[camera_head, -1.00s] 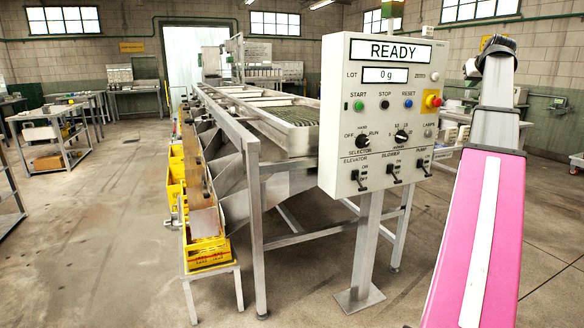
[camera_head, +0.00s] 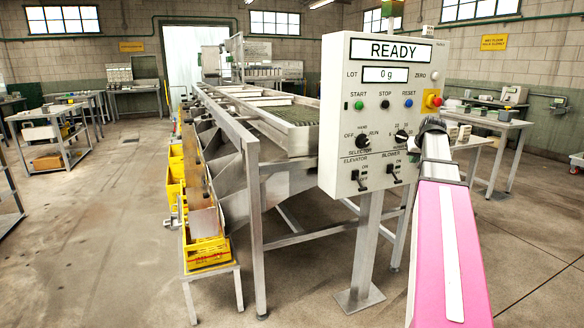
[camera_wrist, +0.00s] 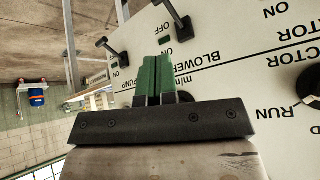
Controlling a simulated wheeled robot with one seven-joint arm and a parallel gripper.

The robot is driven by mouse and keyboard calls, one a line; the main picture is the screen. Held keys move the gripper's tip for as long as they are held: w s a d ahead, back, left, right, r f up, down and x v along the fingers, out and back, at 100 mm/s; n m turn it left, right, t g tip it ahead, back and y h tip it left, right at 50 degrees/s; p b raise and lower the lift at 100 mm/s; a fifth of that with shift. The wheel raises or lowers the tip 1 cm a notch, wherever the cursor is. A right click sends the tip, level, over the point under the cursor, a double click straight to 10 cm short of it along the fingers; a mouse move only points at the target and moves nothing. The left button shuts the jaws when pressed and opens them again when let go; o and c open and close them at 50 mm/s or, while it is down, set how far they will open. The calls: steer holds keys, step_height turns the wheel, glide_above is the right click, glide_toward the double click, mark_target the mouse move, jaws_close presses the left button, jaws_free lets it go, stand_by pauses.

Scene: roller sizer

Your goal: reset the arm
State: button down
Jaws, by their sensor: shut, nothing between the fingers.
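My gripper is seen in the wrist view (camera_wrist: 158,78), its two green fingers together with nothing between them. It is close in front of the white control panel (camera_wrist: 225,60), over the lettering near the blower and pump switches. I cannot tell whether the fingertips touch the panel. In the head view my pink arm reaches up to the panel's lower right part and hides the pump switch there; my fingers are hidden. The control panel (camera_head: 345,100) reads READY and 0 g. Its selector knob (camera_head: 363,141) and blower switch (camera_head: 394,178) are visible.
The grey sizer frame (camera_head: 251,220) with its roller bed (camera_head: 290,115) stands behind the panel. Yellow crates (camera_head: 206,251) line its left side. A work table (camera_head: 495,122) stands at the right back. The floor at left and right is open.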

steer(key=s+a+f+g, duration=0.2)
steer(key=s+a+f, duration=0.4)
steer(key=f, duration=0.4)
steer(key=s+a+f+g, duration=0.1)
steer(key=s+a+f, duration=0.3)
steer(key=a+f, duration=0.55)
steer(key=s+a+f+g, duration=0.2)
steer(key=s+a+f, duration=0.35)
steer(key=f, duration=0.55)
steer(key=s+a+f+n+g, duration=0.1)
steer(key=s+a+f+g, duration=0.1)
steer(key=s+a+f, duration=0.5)
steer(key=s+f, duration=0.2)
steer(key=s, duration=0.1)
steer(key=shift+a, duration=0.25)
